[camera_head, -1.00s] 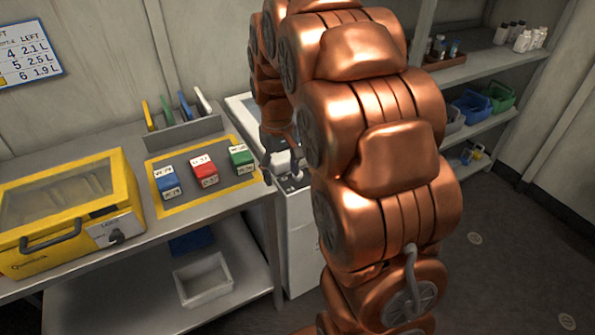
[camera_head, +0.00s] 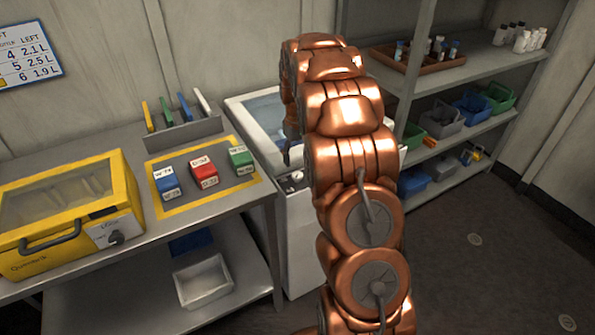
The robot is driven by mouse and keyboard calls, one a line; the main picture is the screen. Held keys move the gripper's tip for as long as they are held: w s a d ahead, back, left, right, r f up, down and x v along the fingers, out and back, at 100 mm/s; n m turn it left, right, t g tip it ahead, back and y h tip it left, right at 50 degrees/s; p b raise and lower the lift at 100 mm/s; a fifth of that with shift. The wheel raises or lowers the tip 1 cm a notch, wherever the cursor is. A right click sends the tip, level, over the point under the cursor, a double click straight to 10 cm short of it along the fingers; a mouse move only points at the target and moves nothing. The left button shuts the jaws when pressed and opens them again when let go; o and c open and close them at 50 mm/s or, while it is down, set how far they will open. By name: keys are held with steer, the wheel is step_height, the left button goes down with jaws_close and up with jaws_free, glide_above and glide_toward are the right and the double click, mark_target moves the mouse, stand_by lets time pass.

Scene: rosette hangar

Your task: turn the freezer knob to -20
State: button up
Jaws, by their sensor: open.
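The white chest freezer (camera_head: 298,225) stands between the bench and the shelf rack, with a bluish window in its top. Its small knob (camera_head: 297,177) is on the near top edge, a round light shape; its setting is too small to read. My gripper (camera_head: 287,158) is open above the freezer top, just behind and left of the knob, and looks apart from it. Only a dark part of the gripper shows; my copper arm hides the rest and the right side of the freezer.
The bench left of the freezer holds a yellow case (camera_head: 70,215), blue (camera_head: 167,184), red (camera_head: 204,172) and green (camera_head: 240,160) blocks, and a rack (camera_head: 184,133) with coloured upright pieces. The shelf rack (camera_head: 455,75) stands right. Floor at right is clear.

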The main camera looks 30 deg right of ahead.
mark_target(297, 174)
step_height(297, 174, down, 6)
steer(key=shift+f+p, duration=0.25)
steer(key=shift+p, duration=0.55)
steer(key=c, duration=1.2)
